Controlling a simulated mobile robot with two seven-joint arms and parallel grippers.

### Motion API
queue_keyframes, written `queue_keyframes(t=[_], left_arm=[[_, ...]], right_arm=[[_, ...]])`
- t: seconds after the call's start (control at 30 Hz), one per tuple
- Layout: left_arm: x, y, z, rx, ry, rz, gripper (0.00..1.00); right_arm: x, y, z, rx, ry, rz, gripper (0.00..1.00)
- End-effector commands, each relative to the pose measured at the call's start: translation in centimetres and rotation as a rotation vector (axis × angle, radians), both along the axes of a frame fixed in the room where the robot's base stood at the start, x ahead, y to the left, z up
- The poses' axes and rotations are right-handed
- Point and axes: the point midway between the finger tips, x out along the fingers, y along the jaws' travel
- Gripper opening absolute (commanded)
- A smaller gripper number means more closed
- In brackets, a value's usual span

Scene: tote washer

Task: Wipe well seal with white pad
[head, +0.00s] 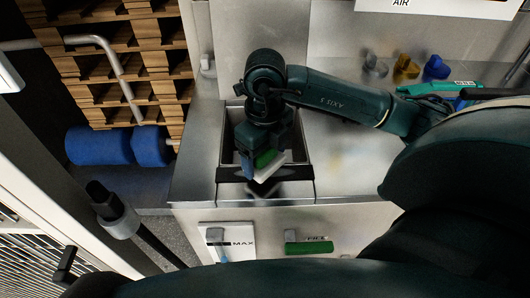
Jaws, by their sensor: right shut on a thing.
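The well (228,135) is a rectangular metal basin set in the steel counter. A dark strip (228,174), which looks like the well seal, runs along its front edge. My right gripper (258,160) points down over the well's front part. It is shut on the white pad (273,168), which has a green part on top and is tilted. The pad is close above the dark strip; I cannot tell whether they touch. A blue piece shows at the gripper's left side. The gripper and arm hide part of the well. My left gripper is not in view.
Grey, yellow and blue small items (406,70) stand at the counter's back right, near a teal tool (440,88). Wooden racks (130,50) and blue rollers (115,146) are at left. A green handle (309,247) is on the counter front. The counter right of the well is clear.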

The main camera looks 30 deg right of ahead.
Motion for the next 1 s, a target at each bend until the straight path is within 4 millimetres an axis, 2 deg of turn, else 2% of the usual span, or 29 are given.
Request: queue_keyframes(t=[0.77, 1.0], left_arm=[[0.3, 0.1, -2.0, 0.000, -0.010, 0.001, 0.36], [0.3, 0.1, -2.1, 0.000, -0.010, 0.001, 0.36]], right_arm=[[0.0, 0.0, -2.5, 0.000, -0.001, -0.001, 0.35], [-0.3, -0.6, -2.5, -0.001, 0.000, -0.002, 0.35]])
